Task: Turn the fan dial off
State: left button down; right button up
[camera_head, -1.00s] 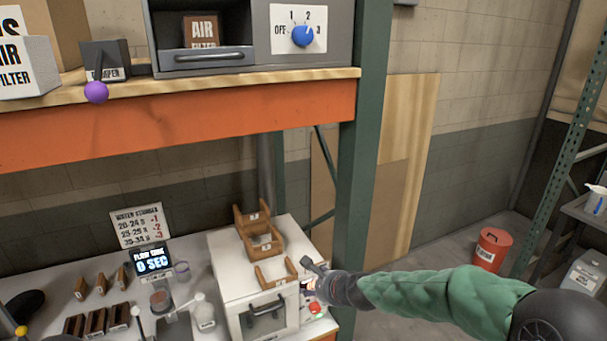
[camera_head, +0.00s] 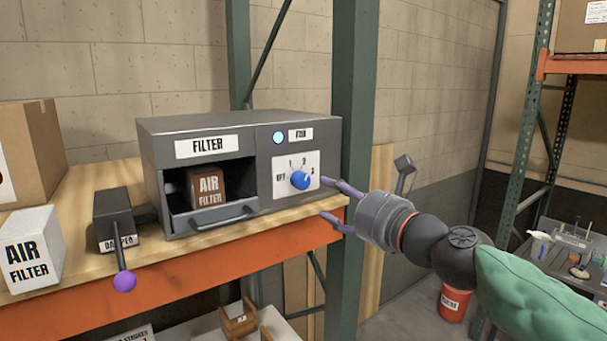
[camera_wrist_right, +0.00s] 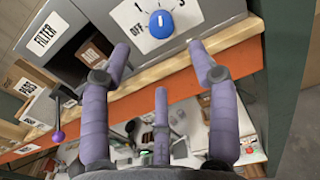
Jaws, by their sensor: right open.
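The blue fan dial (camera_head: 300,180) sits on a white plate marked OFF, 1, 2, 3 on the right of the grey filter unit's front. It also shows at the top of the right wrist view (camera_wrist_right: 161,24), where its white mark points up, between 1 and 3, apparently at 2. My right gripper (camera_head: 332,202) is open and empty, its purple-grey fingers just right of the dial and apart from it. In the right wrist view the spread fingers (camera_wrist_right: 160,70) point toward the dial's panel. My left gripper is out of view.
The filter unit (camera_head: 245,125) stands on a wooden shelf with an orange beam (camera_head: 215,270). A damper box with a purple knob (camera_head: 124,281) and a white air filter box (camera_head: 31,248) are to its left. A green post (camera_head: 352,110) rises close behind my right gripper.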

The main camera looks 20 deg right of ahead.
aim_at(304, 184)
jog(key=x, duration=1)
jog(key=shift+w+f, duration=0.15)
jog(key=shift+w, duration=0.2)
jog(key=c, duration=1.1)
